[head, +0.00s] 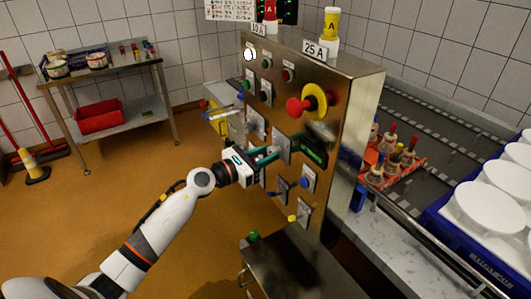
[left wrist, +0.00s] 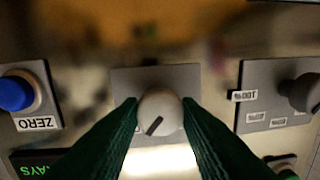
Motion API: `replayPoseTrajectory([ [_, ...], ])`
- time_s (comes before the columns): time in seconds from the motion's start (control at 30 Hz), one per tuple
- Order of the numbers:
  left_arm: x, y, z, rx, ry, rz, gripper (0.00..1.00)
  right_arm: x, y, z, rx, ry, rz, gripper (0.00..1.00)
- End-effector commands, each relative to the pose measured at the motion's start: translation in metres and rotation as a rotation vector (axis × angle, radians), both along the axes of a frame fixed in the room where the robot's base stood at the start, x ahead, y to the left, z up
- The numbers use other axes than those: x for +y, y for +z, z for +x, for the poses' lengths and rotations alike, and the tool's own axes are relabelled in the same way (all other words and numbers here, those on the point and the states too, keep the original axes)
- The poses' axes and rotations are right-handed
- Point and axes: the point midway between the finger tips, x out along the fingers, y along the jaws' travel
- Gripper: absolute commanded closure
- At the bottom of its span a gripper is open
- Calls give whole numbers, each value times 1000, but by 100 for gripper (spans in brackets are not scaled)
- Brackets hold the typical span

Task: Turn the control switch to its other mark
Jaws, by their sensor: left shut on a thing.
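The control switch (left wrist: 158,112) shows in the left wrist view as a round pale grey knob on a grey plate (left wrist: 182,76). A dark pointer line on the knob slants toward its lower left. My left gripper (head: 271,153) reaches the front of the steel control cabinet (head: 343,97) in the head view. Its green fingers are shut on the knob, one on each side, in the left wrist view (left wrist: 160,118). The fingers hide part of the plate, and I cannot read the marks around this knob. My right gripper is in neither view.
A blue button (left wrist: 16,93) marked ZERO and another knob (left wrist: 302,92) with percent labels flank the switch. A red and yellow emergency stop (head: 308,103) juts out above. A conveyor (head: 434,135) and a blue crate (head: 447,242) stand right.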

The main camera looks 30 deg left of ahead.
Motion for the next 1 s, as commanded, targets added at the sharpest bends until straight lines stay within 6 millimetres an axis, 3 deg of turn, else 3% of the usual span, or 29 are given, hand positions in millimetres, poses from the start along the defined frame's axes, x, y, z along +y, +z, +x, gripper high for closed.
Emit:
replayPoseTrajectory([
  [0.4, 1, 6, 0, 177, 2, -298, 92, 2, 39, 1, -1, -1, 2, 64],
  [1.0, 3, 5, 1, 466, 3, -790, 92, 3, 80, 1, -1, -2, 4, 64],
])
